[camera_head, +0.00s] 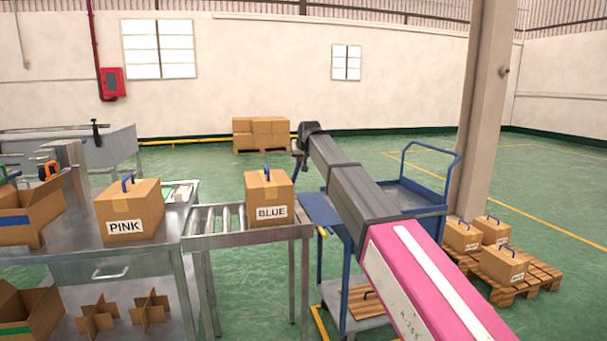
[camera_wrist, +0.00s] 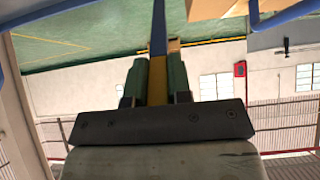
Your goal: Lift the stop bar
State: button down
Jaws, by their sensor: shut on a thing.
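In the wrist view, my gripper (camera_wrist: 157,64) is shut on a narrow bar (camera_wrist: 158,28), which I take to be the stop bar. The bar is blue towards the top of the picture and yellow between the two green fingers. In the head view, my gripper (camera_head: 299,160) is at the far end of my arm, just right of the BLUE carton's top. The bar itself cannot be made out there. The BLUE carton (camera_head: 270,196), with a blue handle, stands at the right end of the roller conveyor (camera_head: 205,243).
A blue trolley (camera_head: 410,196) stands right of the conveyor, partly behind my arm. The PINK carton (camera_head: 130,210) is on the metal table at left. Several cartons sit on a pallet (camera_head: 495,292) by the pillar (camera_head: 482,110). Open green floor lies behind.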

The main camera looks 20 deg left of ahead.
jog(key=w+a+r+g+h, duration=0.2)
jog(key=w+a+r+g, duration=0.1)
jog(key=w, duration=0.5)
jog(key=w+a+r+g+h, duration=0.2)
jog(key=w+a+r+g, duration=0.2)
jog(key=w+a, duration=0.3)
jog(key=shift+w+r, duration=0.65)
jog(key=shift+r, duration=0.15)
jog(key=shift+d, duration=0.1)
jog(key=c, duration=1.1)
grip_release()
jog(key=shift+o, duration=0.2)
jog(key=shift+r, duration=0.1)
notch_tip(320, 180, up, 11)
jog(key=shift+s+d+f, duration=0.15)
jog(key=shift+s+f, duration=0.05)
jog(key=shift+s, duration=0.2)
